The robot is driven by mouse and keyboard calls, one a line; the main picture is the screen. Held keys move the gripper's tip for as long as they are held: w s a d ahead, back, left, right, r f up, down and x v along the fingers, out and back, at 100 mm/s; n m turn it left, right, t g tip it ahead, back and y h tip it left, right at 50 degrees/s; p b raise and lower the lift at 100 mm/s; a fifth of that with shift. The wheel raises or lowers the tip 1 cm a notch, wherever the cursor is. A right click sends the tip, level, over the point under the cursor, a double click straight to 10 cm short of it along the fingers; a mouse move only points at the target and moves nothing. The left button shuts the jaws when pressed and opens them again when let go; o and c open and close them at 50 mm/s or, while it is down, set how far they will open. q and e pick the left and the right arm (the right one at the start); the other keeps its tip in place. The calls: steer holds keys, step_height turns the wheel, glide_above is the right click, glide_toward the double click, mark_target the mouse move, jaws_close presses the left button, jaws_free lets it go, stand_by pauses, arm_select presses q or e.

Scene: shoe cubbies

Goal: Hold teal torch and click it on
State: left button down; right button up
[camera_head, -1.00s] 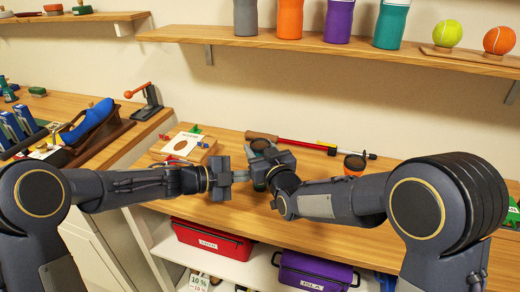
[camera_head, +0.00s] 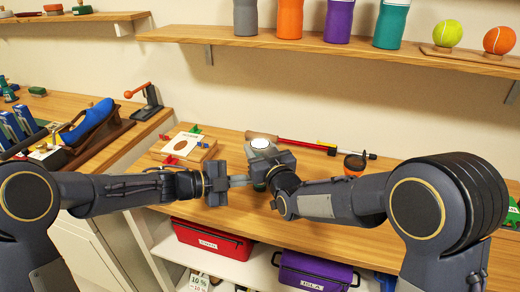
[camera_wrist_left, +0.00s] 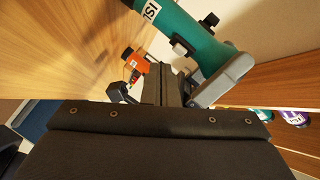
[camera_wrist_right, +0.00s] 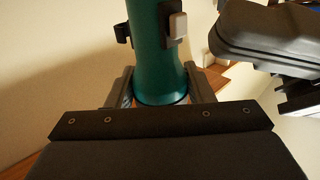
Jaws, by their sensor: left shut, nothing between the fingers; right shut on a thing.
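The teal torch (camera_wrist_right: 148,55) is held upright in my right gripper (camera_head: 262,170), whose fingers close on its sides. In the head view the torch's lens (camera_head: 261,143) shows bright white at the top. In the right wrist view a pale grey switch (camera_wrist_right: 178,26) sits on the torch's side. The torch also shows in the left wrist view (camera_wrist_left: 182,28), with a white label. My left gripper (camera_head: 239,181) is shut and empty, just left of the torch. Its fingertips are close to the torch; I cannot tell whether they touch it.
A long red tool (camera_head: 305,144) and an orange-and-black object (camera_head: 355,163) lie behind and right. A shelf (camera_head: 330,45) runs above. Red (camera_head: 212,240) and purple (camera_head: 315,270) cases sit below the worktop (camera_head: 225,210).

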arm_select(q)
steer(key=shift+s+a, duration=0.35)
steer(key=shift+s, duration=0.5)
steer(key=shift+s+a, duration=0.4)
steer(key=shift+s, duration=0.45)
steer(key=shift+s+a, duration=0.35)
steer(key=shift+s, duration=0.5)
arm_select(e)
steer(key=o, duration=1.1)
